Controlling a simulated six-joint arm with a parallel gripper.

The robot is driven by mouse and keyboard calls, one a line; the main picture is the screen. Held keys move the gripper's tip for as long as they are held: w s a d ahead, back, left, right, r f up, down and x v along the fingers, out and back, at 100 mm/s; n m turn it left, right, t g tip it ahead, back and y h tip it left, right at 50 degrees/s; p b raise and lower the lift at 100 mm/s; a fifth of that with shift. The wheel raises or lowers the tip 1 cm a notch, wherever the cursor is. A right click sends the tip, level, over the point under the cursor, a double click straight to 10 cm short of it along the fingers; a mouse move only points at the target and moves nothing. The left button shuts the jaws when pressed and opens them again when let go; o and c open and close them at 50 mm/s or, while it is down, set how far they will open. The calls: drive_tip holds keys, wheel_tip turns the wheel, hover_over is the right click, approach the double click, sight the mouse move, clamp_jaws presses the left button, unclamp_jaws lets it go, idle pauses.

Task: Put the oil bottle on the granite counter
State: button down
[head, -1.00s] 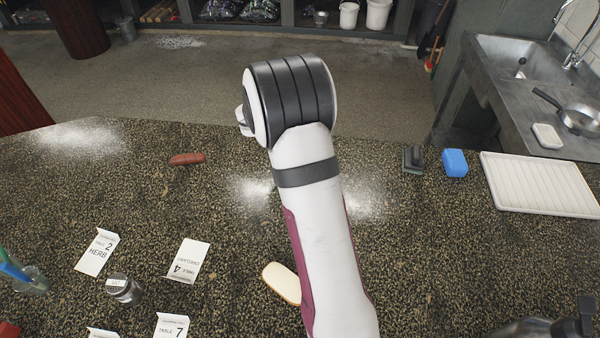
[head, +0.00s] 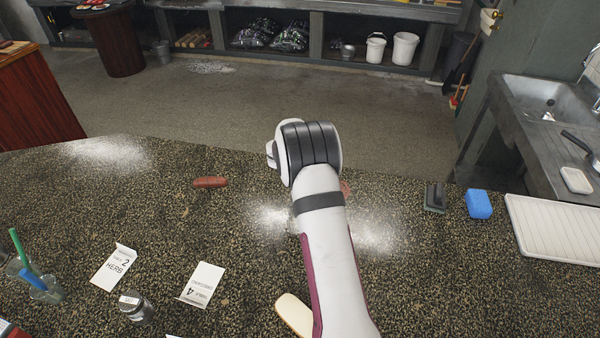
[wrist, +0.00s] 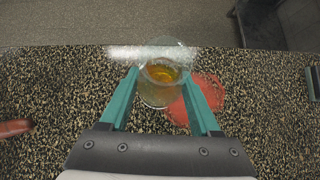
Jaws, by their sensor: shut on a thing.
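My gripper (wrist: 164,76) has two teal fingers, one on each side of a clear glass vessel with amber liquid, the oil bottle (wrist: 160,94). The fingers are shut on it in the wrist view. The bottle is over the speckled granite counter (wrist: 70,100), near its far edge. I cannot tell whether its base touches the surface. In the head view my arm hides the gripper and the bottle; the granite counter (head: 160,230) spreads around it.
A red patch (wrist: 196,100) lies on the counter right beside the bottle. A sausage (head: 210,182) lies to the left. A dark-handled block (head: 434,197), a blue sponge (head: 479,204) and a white tray (head: 555,230) are to the right. Cards and jars stand at front left.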

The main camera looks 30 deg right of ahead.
drive_tip(key=shift+w+a+f, duration=0.15)
drive_tip(key=shift+w+f, duration=0.05)
drive_tip(key=shift+f, duration=0.6)
drive_tip(key=shift+w+a+f, duration=0.1)
drive_tip(key=shift+w+f, duration=0.1)
drive_tip(key=shift+f, duration=0.6)
drive_tip(key=shift+w+a+f, duration=0.15)
drive_tip(key=shift+w+f, duration=0.05)
drive_tip(key=shift+f, duration=0.6)
drive_tip(key=shift+f, duration=0.1)
drive_tip(key=shift+c, duration=0.5)
unclamp_jaws()
